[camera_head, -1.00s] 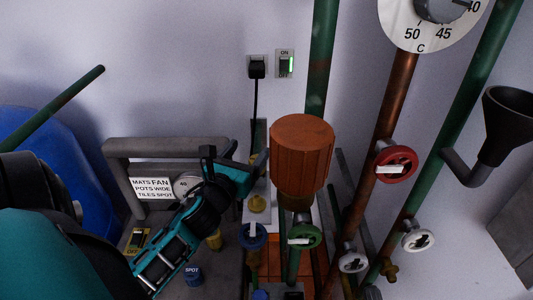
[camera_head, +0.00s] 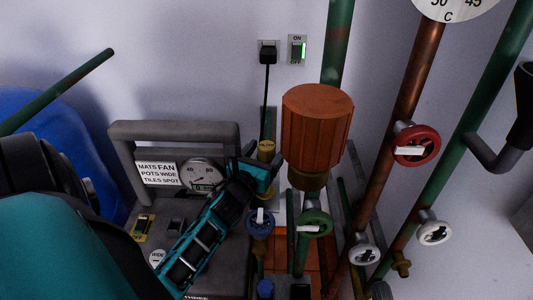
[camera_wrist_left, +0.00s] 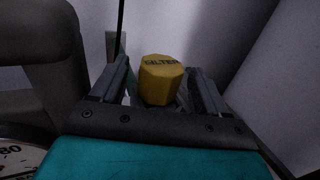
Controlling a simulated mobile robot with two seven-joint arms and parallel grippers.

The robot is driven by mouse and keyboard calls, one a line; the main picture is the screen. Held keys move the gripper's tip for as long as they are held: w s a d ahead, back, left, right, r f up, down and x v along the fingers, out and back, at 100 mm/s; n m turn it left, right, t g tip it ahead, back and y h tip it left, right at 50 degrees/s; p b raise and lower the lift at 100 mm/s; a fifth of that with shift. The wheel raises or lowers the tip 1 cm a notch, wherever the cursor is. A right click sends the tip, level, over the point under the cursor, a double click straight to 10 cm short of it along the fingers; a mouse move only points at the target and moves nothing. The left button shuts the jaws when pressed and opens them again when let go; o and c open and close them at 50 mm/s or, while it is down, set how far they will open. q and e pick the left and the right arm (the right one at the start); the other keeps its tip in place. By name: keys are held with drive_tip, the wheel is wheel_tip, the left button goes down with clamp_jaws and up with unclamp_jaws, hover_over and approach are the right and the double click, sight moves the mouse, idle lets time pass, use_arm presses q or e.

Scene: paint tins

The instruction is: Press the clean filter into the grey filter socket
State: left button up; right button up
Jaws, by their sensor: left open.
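A yellow, many-sided cap with the word FILTER on its top (camera_wrist_left: 161,80) stands between the fingers in the left wrist view. It also shows as a yellow piece (camera_head: 266,150) just beyond the gripper in the head view. My left gripper (camera_head: 264,172) is open, with one finger on each side of the cap (camera_wrist_left: 160,90). I cannot tell whether the fingers touch it. A second yellow piece (camera_head: 265,191) shows just below the gripper. I cannot make out the grey filter socket or whether the cap sits in it. My right gripper is not in view.
A grey machine (camera_head: 175,130) with a dial (camera_head: 204,175) stands left of the gripper. A large orange cylinder (camera_head: 317,125) rises close on the right. Blue (camera_head: 260,222), green (camera_head: 314,222) and red (camera_head: 416,146) handwheels and several pipes crowd that side.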

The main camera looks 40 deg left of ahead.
sight(270, 146)
use_arm(q)
drive_tip(key=shift+x, duration=1.6)
drive_tip(key=c, duration=1)
drive_tip(key=shift+c, duration=0.2)
